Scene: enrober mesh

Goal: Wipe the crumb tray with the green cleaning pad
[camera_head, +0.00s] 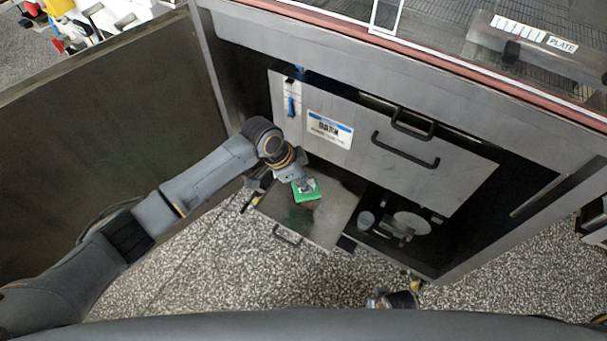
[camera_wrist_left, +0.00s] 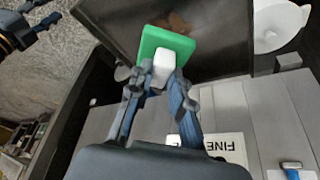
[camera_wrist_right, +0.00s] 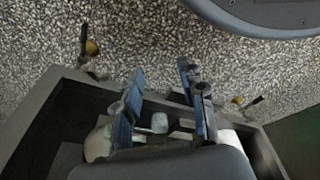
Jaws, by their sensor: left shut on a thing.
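The green cleaning pad (camera_head: 307,194) is over the pulled-out crumb tray (camera_head: 336,226) in the head view. In the left wrist view the pad (camera_wrist_left: 151,41) has a white grip block (camera_wrist_left: 163,62). My left gripper (camera_head: 298,180) is shut on that block, its fingers on either side (camera_wrist_left: 160,82). The pad looks flat on or just above the tray; I cannot tell if it touches. Brown crumbs or residue (camera_wrist_left: 178,22) show beside the pad on the dark tray (camera_wrist_left: 218,30). My right gripper (camera_wrist_right: 165,108) is open and empty, with its fingers apart.
A grey panel (camera_head: 455,178) with black handles and labels hangs just above the tray. Right of the tray is an open dark compartment holding a white round dish (camera_head: 411,222) and a small cup (camera_head: 366,219). Speckled floor (camera_head: 220,275) lies clear in front.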

